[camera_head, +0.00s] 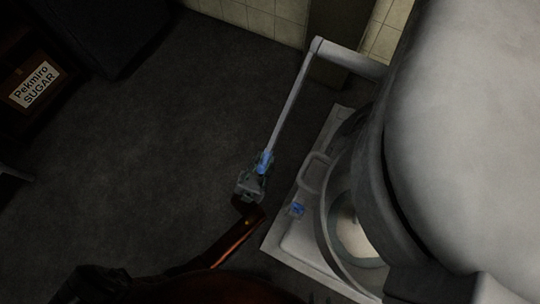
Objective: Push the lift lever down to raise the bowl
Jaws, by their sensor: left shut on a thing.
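The lift lever (291,98) is a long pale bar joined by a short arm to the side of the large grey mixer (465,130). It slants down and left from its upper corner. My left gripper (264,163) is shut on the lower end of the lever, with its blue fingertips around the bar. The metal bowl (326,232) sits under the mixer head, which hides much of it. Its handle (312,173) faces left, and pale contents show inside. My right gripper is not in view.
The mixer's pale base (291,247) lies under the bowl, right of my left gripper, with a small blue patch (297,209) I cannot identify. Dark floor (160,140) to the left is open. A box labelled sugar (35,86) is at far left. A tiled wall (262,18) stands behind.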

